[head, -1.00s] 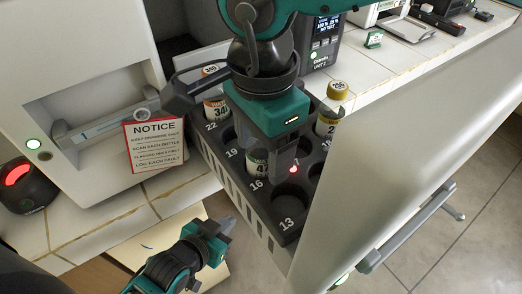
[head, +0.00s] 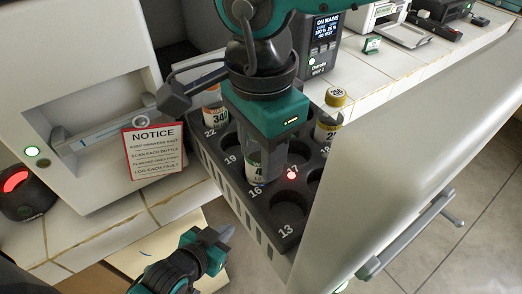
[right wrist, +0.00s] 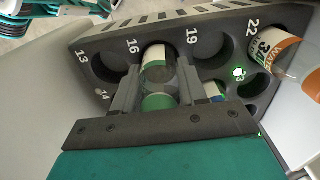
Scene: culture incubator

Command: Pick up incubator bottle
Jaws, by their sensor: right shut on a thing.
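My right gripper (head: 262,165) reaches down from above into the black bottle rack (head: 280,237) in the open drawer. It is shut on a bottle with a white label (head: 254,170) at slot 16. In the right wrist view the bottle's green cap (right wrist: 159,102) sits between the two fingers (right wrist: 158,90). I cannot tell whether the bottle's base is clear of its slot. My left gripper (head: 220,240) is low in the head view, away from the rack, its finger gap unclear.
An orange-labelled bottle (head: 215,110) stands in slot 22, and a yellow-capped bottle (head: 331,115) stands on the rack's right side. Slot 13 (head: 289,208) is empty. The tall drawer front (head: 400,165) borders the rack at right. A notice sign (head: 154,150) is at left.

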